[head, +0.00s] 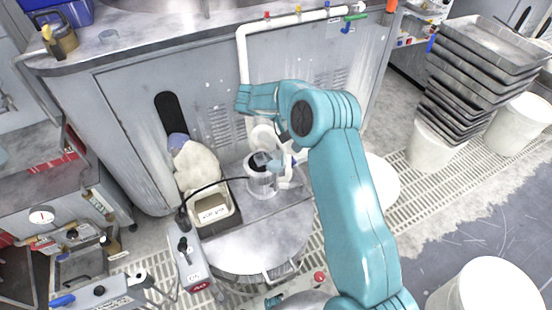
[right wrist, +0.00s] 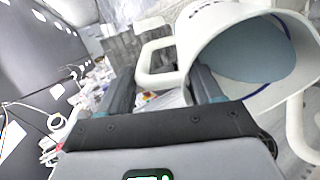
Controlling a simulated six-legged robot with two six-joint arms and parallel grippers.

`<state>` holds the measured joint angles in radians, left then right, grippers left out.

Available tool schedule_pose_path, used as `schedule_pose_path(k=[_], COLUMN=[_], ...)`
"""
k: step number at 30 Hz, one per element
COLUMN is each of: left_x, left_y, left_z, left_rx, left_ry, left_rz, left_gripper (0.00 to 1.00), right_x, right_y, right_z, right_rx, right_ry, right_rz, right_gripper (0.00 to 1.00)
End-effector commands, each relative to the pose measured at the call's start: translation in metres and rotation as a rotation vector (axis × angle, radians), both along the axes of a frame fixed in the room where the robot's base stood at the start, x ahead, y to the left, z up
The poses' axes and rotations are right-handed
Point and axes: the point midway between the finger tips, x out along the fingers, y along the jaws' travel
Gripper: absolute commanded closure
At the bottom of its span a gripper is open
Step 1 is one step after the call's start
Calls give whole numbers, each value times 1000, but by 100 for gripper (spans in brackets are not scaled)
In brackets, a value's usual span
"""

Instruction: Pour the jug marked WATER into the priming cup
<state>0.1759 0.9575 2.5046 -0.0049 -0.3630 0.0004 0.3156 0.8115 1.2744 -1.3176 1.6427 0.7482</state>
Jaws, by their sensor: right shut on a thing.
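The white jug (right wrist: 228,28) fills the upper right of the right wrist view, tilted, its mouth toward the camera. Blue-grey liquid and a dark blue line show inside it, and part of its lettering shows. My right gripper (right wrist: 162,92) is shut on the jug's handle (right wrist: 152,62). In the head view the jug (head: 264,134) is small and partly hidden by my right arm, above a pale cylindrical cup (head: 260,184) with a dark inside, which looks like the priming cup. I cannot tell whether liquid is falling into it. My left gripper is not in view.
A labelled tan bin (head: 214,215) and a white sack (head: 197,165) stand left of the cup. A round platen (head: 255,250) lies in front. A black cable runs toward the cup. A grey cabinet (head: 140,120) stands behind; stacked trays (head: 480,75) are at right.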

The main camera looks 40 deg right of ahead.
Motion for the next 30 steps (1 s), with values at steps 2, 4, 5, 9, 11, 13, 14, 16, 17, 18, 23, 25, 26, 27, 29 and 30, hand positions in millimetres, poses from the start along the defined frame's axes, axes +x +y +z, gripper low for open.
schedule_pose_path(k=[2, 4, 5, 9, 11, 13, 14, 16, 17, 18, 23, 25, 26, 27, 29, 30], left_x=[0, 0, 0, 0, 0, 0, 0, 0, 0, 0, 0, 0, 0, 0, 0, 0], left_y=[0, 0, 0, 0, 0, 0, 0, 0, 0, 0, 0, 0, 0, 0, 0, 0], left_z=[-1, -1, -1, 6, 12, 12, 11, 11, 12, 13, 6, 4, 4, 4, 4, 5], left_rx=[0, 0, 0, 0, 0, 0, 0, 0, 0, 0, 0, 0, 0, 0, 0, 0], left_ry=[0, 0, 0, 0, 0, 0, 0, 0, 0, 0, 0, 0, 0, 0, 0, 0], left_rz=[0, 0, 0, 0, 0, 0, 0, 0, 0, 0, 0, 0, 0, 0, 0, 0], left_gripper=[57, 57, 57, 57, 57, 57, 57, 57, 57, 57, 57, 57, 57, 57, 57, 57], right_x=[0, 0, 0, -8, -16, -16, -15, -15, -16, -17, -24, -28, -30, -32, -36, -39], right_y=[0, 0, 0, -11, -22, -24, -23, -24, -25, -26, -37, -43, -46, -50, -56, -60], right_z=[1, 0, 0, -1, -13, -23, -24, -25, -25, -26, -41, -48, -51, -54, -59, -63], right_rx=[-4, -4, -4, 65, 164, 210, 210, 215, 220, 233, 312, 364, 383, 407, 443, 468], right_ry=[0, 1, 1, -48, -110, -136, -136, -138, -142, -150, -202, -235, -246, -260, -283, -298], right_rz=[0, 0, 0, -7, -9, -3, 0, -1, -1, 0, -4, -4, -4, -2, -2, -2], right_gripper=[100, 100, 100, 100, 100, 100, 100, 100, 100, 100, 100, 100, 100, 100, 100, 100])
